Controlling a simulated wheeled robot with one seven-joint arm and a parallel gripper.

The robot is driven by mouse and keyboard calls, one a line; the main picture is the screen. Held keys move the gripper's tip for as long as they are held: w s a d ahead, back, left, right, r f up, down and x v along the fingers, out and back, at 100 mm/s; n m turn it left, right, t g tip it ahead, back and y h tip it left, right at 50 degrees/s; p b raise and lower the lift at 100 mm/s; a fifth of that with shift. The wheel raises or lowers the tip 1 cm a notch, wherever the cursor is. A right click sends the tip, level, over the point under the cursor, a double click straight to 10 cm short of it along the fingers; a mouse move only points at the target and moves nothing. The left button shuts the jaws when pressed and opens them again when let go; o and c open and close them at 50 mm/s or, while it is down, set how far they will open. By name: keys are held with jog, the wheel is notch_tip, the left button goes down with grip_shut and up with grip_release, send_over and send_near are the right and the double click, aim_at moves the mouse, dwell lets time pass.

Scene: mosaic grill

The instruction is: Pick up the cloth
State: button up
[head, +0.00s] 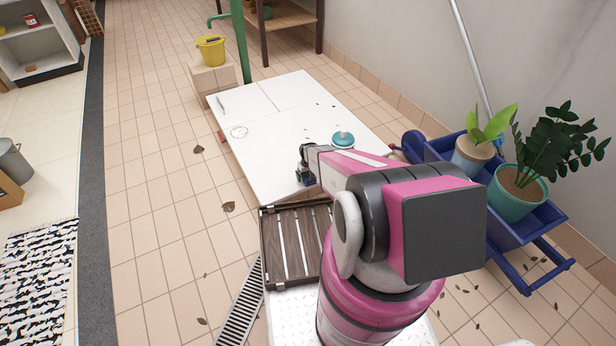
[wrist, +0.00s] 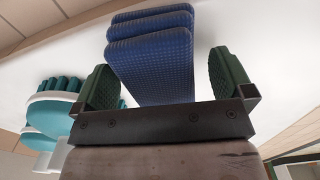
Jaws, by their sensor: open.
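The cloth (wrist: 152,65) is blue, with a fine waffle texture, and appears folded into several layers. In the wrist view it lies on a white surface, straight ahead of my gripper (wrist: 163,75). My gripper is open, with a green-padded finger on each side of the cloth's near end; I cannot tell whether they touch it. In the head view my gripper (head: 303,172) is low over the near edge of the white table (head: 265,150), and the cloth is mostly hidden there.
A teal brush (head: 343,139) lies on the table; it also shows left of my gripper in the wrist view (wrist: 50,110). A dark slatted crate (head: 268,245) is nearest me. A blue cart with potted plants (head: 520,190) stands right. The table's far left is mostly clear.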

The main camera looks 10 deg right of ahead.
jog(key=shift+f, duration=0.35)
jog(key=c, duration=1.1)
jog(key=shift+r, duration=0.2)
notch_tip(320, 180, up, 4)
jog(key=shift+s+f, duration=0.1)
jog(key=s+a+r, duration=0.2)
jog(key=a, duration=0.1)
jog(key=s+a+r, duration=0.2)
jog(key=a, duration=0.1)
jog(key=s+a+r, duration=0.1)
jog(key=a+r, duration=0.2)
jog(key=a, duration=0.1)
jog(key=shift+s, duration=0.4)
